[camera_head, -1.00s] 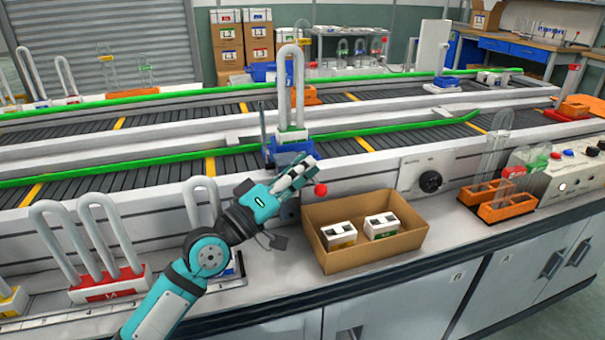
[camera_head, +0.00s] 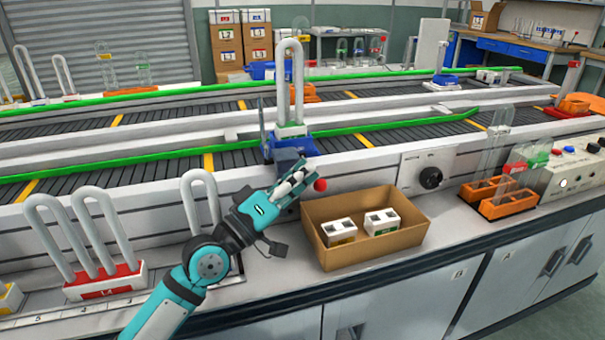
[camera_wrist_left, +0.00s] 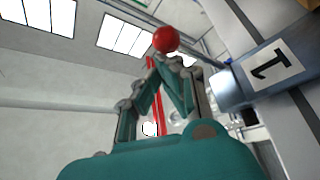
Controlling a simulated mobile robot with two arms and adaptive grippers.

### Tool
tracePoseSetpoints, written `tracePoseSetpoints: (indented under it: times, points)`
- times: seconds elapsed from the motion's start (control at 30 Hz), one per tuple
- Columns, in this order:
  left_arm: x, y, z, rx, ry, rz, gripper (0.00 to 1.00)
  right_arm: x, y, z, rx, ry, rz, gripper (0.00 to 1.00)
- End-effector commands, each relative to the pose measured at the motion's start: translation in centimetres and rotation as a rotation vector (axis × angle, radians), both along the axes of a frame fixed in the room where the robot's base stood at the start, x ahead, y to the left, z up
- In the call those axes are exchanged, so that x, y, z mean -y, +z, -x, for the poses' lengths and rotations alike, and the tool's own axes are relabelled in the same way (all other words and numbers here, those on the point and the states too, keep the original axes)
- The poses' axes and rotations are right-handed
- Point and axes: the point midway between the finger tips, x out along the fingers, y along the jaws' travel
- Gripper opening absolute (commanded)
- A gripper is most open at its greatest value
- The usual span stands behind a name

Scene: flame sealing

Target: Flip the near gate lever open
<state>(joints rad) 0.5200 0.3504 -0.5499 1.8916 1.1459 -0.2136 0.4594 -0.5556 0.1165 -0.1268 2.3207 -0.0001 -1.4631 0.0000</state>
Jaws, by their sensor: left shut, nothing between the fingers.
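The near gate lever shows its round red knob (camera_head: 320,185) at the front rail of the near conveyor. In the left wrist view the red knob (camera_wrist_left: 166,39) is just beyond the fingertips, and a thin red rod (camera_wrist_left: 157,95) runs below it, partly hidden by the fingers. My left gripper (camera_head: 307,170) is shut and empty, close beside the knob on its left. I cannot tell whether they touch. A grey-blue block marked 1 (camera_wrist_left: 262,70) stands right of the fingers in the wrist view. My right gripper is not in view.
A blue carrier (camera_head: 292,147) with an upright U-shaped tube (camera_head: 297,85) stands just behind my gripper. A cardboard box (camera_head: 350,255) with two white blocks is to the right. A rack with a red top (camera_head: 105,282) holds U-tubes at left.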

Motion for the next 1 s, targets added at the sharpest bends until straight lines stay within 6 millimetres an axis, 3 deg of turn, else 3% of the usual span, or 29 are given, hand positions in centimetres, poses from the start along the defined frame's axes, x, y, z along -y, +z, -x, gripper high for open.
tracePoseSetpoints:
  times: [0.43, 1.0]
  points:
    - [-0.2, -1.1, 0.6, -0.014, -0.008, -0.013, 0.0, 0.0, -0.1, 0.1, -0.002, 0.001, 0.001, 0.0]
    - [-7.2, -3.7, 6.4, -0.004, 0.0, -0.008, 0.0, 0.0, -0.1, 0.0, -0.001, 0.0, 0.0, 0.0]
